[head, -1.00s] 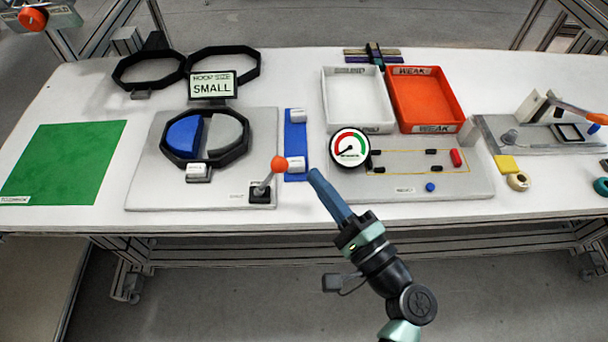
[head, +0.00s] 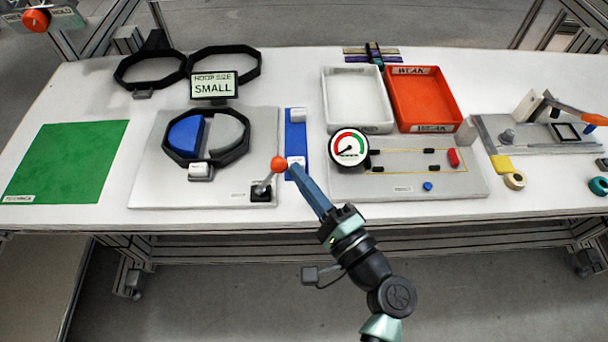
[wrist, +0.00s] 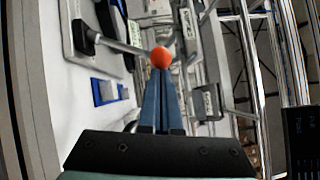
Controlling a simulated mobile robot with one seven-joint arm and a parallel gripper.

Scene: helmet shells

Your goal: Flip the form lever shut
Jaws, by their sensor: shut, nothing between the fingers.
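The form lever (head: 266,183) is a metal rod with an orange ball knob (head: 278,163) on a black base, at the front right corner of the grey form plate (head: 150,190). It leans up and to the right. My gripper (head: 294,166) has long blue fingers, shut and empty, with the tips right beside the knob on its right. In the wrist view the knob (wrist: 161,57) sits at the fingertips (wrist: 161,75); I cannot tell whether they touch. A black octagonal hoop (head: 243,147) surrounds blue and grey half discs on the plate.
A dial gauge (head: 348,148) stands farther right. A white tray (head: 350,90) and an orange tray (head: 425,95) are behind it. A sign reading SMALL (head: 213,85) stands behind the hoop.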

